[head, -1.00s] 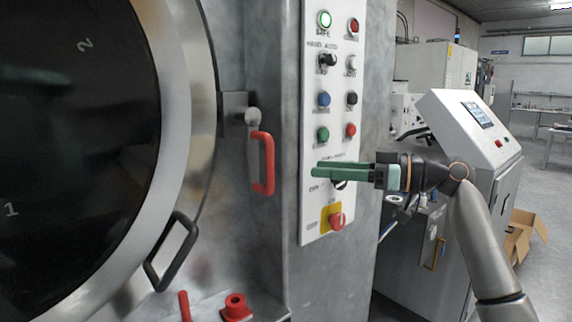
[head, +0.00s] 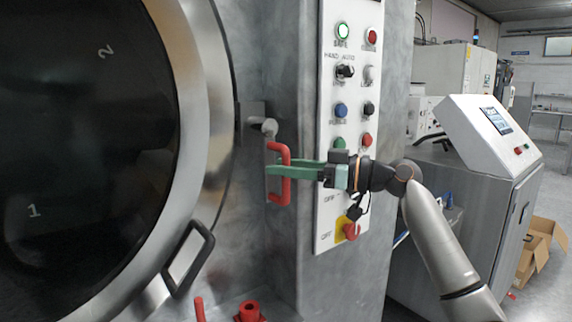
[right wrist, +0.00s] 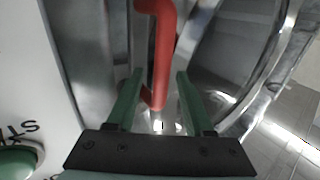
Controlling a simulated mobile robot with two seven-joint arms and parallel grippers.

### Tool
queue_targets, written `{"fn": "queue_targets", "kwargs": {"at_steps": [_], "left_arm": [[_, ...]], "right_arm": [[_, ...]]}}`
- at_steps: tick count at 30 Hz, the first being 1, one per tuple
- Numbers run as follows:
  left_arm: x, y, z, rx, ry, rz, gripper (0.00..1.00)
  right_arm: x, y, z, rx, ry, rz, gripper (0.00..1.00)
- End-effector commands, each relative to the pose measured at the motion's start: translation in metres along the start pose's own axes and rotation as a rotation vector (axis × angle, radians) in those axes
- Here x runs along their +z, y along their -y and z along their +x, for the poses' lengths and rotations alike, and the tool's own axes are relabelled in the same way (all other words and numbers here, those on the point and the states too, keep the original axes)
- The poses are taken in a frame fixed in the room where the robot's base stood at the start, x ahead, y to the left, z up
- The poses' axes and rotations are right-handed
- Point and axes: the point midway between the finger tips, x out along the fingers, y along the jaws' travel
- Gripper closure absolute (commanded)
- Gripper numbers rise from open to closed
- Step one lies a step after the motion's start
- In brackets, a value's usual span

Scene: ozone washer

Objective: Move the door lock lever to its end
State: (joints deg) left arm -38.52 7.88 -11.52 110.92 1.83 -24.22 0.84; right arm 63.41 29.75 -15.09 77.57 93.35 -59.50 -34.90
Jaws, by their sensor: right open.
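The door lock lever is a red U-shaped handle (head: 285,175) on a grey pivot beside the round door, seen at the middle of the head view. It hangs down from the pivot. My right gripper (head: 270,170) is open, its two green fingers reaching left at the lever's height. In the right wrist view the red lever (right wrist: 160,50) shows between and beyond the two open fingers (right wrist: 158,85). I cannot tell whether a finger touches it. My left gripper is not in view.
The large round door (head: 80,130) with a dark window fills the left, with a black door handle (head: 188,258) below. The white button panel (head: 345,110) stands right of the lever, behind my right arm. Red fittings (head: 248,312) sit at the bottom.

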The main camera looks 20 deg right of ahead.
Motion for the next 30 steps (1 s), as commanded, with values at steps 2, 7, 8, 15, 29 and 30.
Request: {"fn": "queue_targets", "kwargs": {"at_steps": [2,7,8,15,29,30], "left_arm": [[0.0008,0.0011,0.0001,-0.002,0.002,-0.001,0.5],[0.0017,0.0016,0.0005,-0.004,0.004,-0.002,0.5],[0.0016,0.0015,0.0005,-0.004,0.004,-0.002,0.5],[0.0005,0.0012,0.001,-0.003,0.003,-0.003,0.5],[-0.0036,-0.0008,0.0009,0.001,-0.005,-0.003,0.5],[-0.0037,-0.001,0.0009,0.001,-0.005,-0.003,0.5]], "right_arm": [[0.0001,0.0001,0.0017,0.0,0.0,0.0,0.48],[0.0003,0.0,0.0016,0.0,0.0,0.0,0.48],[0.0003,0.0,0.0015,0.0,0.0,0.0,0.48],[0.0003,0.0,0.0012,0.0,0.0,0.0,0.75],[0.0004,-0.0002,0.001,0.001,0.0,0.001,1.0],[0.0004,-0.0002,0.001,0.001,0.0,0.001,1.0]]}}
